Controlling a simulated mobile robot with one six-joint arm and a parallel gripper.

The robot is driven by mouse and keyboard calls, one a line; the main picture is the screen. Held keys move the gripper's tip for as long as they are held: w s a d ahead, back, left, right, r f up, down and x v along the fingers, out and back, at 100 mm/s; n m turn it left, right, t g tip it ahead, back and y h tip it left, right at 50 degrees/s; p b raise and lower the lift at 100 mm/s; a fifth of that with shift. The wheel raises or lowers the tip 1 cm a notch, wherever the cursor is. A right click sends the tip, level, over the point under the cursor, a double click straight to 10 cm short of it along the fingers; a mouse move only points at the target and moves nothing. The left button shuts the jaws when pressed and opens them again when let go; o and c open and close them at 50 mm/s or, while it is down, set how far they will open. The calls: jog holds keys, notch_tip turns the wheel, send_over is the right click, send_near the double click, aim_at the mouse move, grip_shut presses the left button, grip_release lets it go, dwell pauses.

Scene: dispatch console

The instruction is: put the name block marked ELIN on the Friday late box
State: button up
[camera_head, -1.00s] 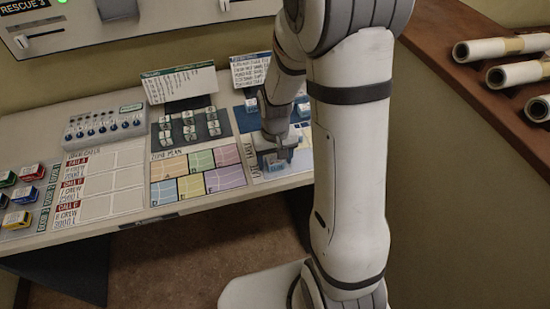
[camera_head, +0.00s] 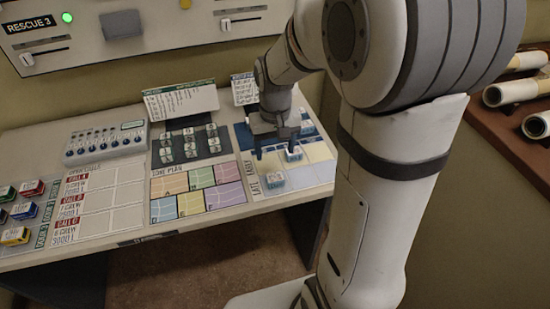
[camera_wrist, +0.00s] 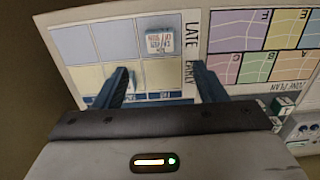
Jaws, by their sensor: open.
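My gripper (camera_head: 275,150) is open above the shift board (camera_head: 315,153) in the head view, its two fingers pointing down and apart. In the wrist view my gripper (camera_wrist: 163,82) shows open with nothing clearly held. A pale name block (camera_head: 274,180) lies in the late row, in the box beside the LATE label; it also shows in the wrist view (camera_wrist: 158,40), clear of the fingertips. Its lettering is too small to read. Another block (camera_head: 293,153) sits near the right finger, and a further one (camera_head: 306,128) lies farther back. The day labels are not readable.
The zone plan (camera_head: 197,190) with coloured patches lies left of the board. A knob panel (camera_head: 104,143) and coloured blocks (camera_head: 16,235) are farther left. A card holder (camera_head: 181,102) stands behind. Rolled tubes (camera_head: 522,91) lie on a ledge at right.

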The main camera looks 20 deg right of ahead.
jog(key=s+r+t, duration=0.1)
jog(key=s+r, duration=0.3)
jog(key=s, duration=0.3)
jog(key=s+r+t, duration=0.2)
jog(key=s+r, duration=0.1)
jog(key=s, duration=0.4)
jog(key=shift+r, duration=0.35)
